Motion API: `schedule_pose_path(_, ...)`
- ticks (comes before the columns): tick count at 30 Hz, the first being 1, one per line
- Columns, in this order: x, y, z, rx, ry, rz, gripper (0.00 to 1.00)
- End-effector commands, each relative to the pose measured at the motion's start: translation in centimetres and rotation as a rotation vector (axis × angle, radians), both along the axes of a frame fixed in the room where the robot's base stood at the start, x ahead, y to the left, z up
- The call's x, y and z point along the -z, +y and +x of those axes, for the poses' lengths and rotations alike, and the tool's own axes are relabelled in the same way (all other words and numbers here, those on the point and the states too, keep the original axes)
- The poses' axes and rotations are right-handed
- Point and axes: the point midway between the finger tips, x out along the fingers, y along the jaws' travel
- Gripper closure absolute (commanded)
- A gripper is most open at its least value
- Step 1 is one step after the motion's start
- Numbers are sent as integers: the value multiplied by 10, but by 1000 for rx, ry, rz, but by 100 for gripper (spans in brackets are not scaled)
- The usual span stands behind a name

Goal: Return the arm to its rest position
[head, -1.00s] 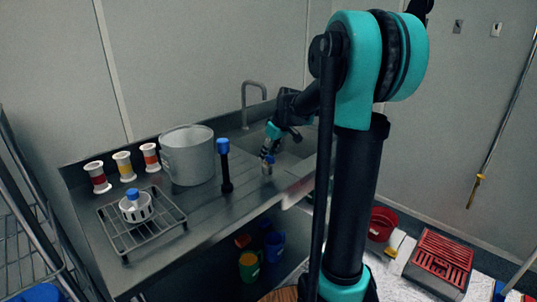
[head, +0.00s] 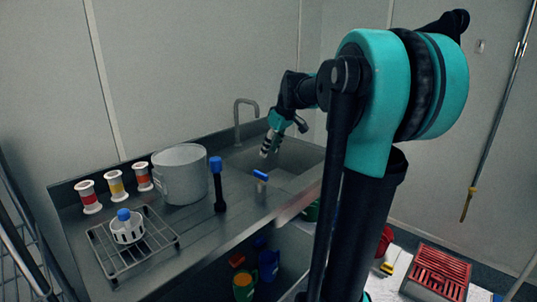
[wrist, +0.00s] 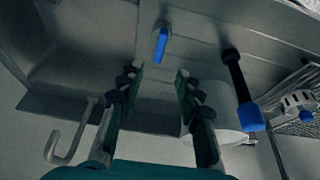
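My gripper (head: 266,151) hangs over the sink side of the steel counter, above and apart from a small upright piece with a blue top (head: 261,176). In the wrist view my gripper (wrist: 156,76) has its two fingers spread with nothing between them. The blue-topped piece (wrist: 161,45) shows there beyond the fingertips, standing on the counter. My arm is bent, reaching from the right side of the head view towards the sink.
A tap (head: 238,118) rises behind the sink. A red crate (head: 440,272) is on the floor.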

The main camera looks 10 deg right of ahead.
Motion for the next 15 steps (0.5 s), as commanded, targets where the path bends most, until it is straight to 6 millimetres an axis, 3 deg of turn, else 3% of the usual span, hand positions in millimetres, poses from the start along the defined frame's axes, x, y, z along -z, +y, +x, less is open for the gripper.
schedule_pose_path(10,4,0,-4,9,2,-1,65)
schedule_pose_path(13,24,1,-19,53,9,-4,65)
schedule_pose_path(15,50,3,-41,111,19,-7,65)
